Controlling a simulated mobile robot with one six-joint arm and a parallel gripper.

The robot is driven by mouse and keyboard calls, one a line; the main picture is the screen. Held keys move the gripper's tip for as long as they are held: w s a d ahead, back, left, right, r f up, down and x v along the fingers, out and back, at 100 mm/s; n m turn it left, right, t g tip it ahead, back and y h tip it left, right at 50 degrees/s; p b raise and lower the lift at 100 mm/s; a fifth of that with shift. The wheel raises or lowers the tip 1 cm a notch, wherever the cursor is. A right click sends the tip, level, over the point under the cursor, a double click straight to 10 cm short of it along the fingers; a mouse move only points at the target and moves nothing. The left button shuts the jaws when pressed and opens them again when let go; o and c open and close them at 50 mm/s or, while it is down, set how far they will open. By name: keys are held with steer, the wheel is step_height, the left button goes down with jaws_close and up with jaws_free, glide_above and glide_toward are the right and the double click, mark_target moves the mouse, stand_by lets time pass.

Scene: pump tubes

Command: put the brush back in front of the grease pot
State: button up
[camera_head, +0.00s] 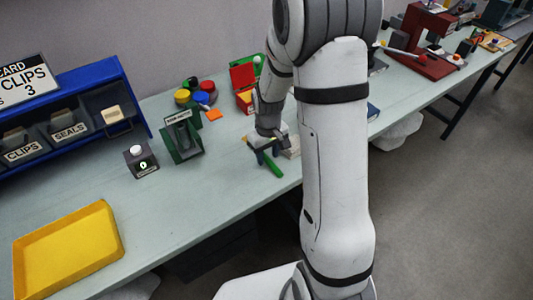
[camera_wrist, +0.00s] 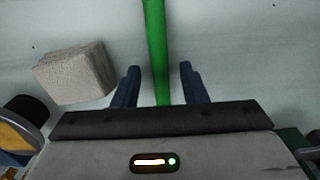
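A green bar (camera_wrist: 157,50), which may be the brush's handle, lies on the bench and runs between my gripper's fingers in the wrist view. In the head view the green bar (camera_head: 272,165) lies near the front edge of the bench, just below my gripper (camera_head: 267,148). In the wrist view my gripper (camera_wrist: 158,85) is open, with a gap on each side of the bar. The brush's bristle end is not seen. A dark round thing with a yellow part (camera_wrist: 20,130) shows at lower left; I cannot tell whether it is the grease pot.
A pale block (camera_wrist: 75,73) lies left of the fingers. In the head view, a dark green holder (camera_head: 184,140), a black button box (camera_head: 140,161), coloured round pieces (camera_head: 195,93) and a red-yellow box (camera_head: 243,82) stand nearby. A yellow tray (camera_head: 68,250) lies front left.

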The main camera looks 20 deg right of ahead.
mark_target(268, 159)
steer(key=shift+r, duration=0.1)
step_height(268, 159, up, 12)
steer(key=s+r+m+t, duration=0.1)
steer(key=s+r, duration=0.2)
steer(key=s, duration=0.6)
steer(key=s+a+r+m+t, duration=0.1)
steer(key=s+r, duration=0.3)
steer(key=s, duration=0.5)
steer(key=shift+s+m+t, duration=0.25)
steer(key=shift+m+t, duration=0.25)
steer(key=shift+m, duration=0.3)
